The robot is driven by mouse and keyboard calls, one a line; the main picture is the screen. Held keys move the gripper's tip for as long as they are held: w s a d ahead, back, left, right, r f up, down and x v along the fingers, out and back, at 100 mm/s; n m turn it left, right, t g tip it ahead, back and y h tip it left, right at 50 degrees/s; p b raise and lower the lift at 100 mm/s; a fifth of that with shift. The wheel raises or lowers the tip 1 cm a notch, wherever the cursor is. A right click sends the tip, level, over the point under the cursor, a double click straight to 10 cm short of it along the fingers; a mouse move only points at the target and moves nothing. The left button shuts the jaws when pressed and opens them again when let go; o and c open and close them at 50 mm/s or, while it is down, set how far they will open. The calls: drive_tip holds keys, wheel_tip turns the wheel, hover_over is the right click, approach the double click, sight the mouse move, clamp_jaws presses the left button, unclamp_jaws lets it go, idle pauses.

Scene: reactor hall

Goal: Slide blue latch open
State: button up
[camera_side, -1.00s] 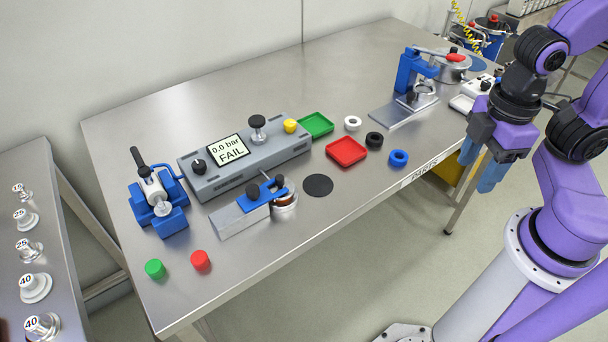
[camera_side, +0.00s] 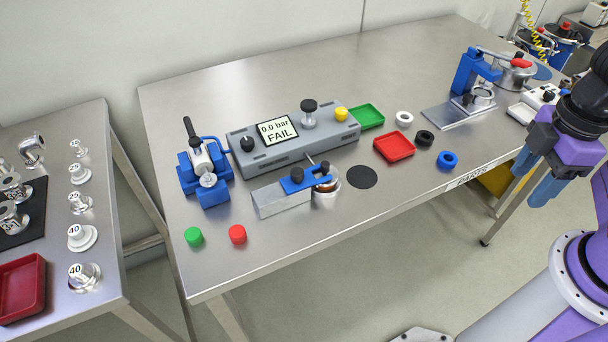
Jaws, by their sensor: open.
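The blue latch (camera_side: 304,180) is a flat blue piece with a black knob, on a small silver block fixture (camera_side: 278,199) in the front middle of the table. It reaches over a round metal-rimmed part (camera_side: 327,195) at the block's right end, and a thin rod sticks up behind it. I cannot tell how far the latch has slid. My gripper (camera_side: 537,176) is at the right edge of the picture, with its blue fingers pointing down and apart, empty. It is far to the right of the latch, off the table's front edge.
Behind the latch is a grey tester (camera_side: 293,146) reading "0.0 bar FAIL". A blue clamp (camera_side: 204,172) stands to the left, with green (camera_side: 194,236) and red (camera_side: 237,234) caps in front. A red tray (camera_side: 394,146) and several rings lie to the right. The table's front is mostly clear.

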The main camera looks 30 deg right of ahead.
drive_tip(key=shift+c, duration=0.4)
wheel_tip(320, 180, up, 9)
drive_tip(key=n, duration=0.2)
hover_over(297, 171)
wheel_tip(297, 171, down, 17)
drive_tip(key=shift+f, duration=0.1)
drive_tip(key=shift+c, duration=0.3)
